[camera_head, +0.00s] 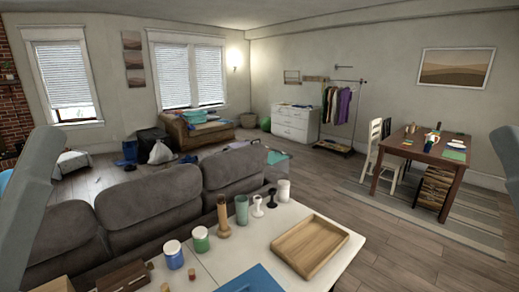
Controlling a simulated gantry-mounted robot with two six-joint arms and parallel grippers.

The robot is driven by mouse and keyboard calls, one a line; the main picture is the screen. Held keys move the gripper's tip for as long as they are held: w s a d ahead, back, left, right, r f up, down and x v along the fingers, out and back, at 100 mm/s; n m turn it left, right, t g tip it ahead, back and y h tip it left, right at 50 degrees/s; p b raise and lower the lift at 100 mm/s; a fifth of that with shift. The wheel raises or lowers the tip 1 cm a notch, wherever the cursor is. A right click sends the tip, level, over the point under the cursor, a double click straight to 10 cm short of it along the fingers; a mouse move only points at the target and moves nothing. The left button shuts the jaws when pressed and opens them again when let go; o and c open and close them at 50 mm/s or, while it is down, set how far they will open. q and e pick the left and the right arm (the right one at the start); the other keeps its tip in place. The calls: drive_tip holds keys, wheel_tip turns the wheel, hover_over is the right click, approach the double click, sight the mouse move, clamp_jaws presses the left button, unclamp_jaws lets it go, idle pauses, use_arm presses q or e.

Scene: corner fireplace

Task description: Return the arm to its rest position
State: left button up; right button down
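Part of my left arm (35,205) shows as a grey link along the left edge of the head view. A smaller grey part of my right arm (508,150) shows at the right edge. Neither gripper is in view, so I cannot see whether they are open, shut or holding anything. Both visible arm parts are apart from the objects on the white table (337,228) in front of me.
On the table stand a wooden tray (318,233), a blue item (252,280), jars (173,254), a wooden bottle-like piece (223,217) and a green cup (242,210). A grey sofa (150,205) stands behind the table. Open floor lies to the right (385,235).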

use_arm(q)
wheel_tip(320, 180, up, 31)
drive_tip(key=p, duration=2.7)
drive_tip(key=shift+f+p, duration=0.15)
drive_tip(key=shift+p, duration=0.15)
use_arm(e)
wheel_tip(320, 180, up, 31)
drive_tip(key=shift+f, duration=0.15)
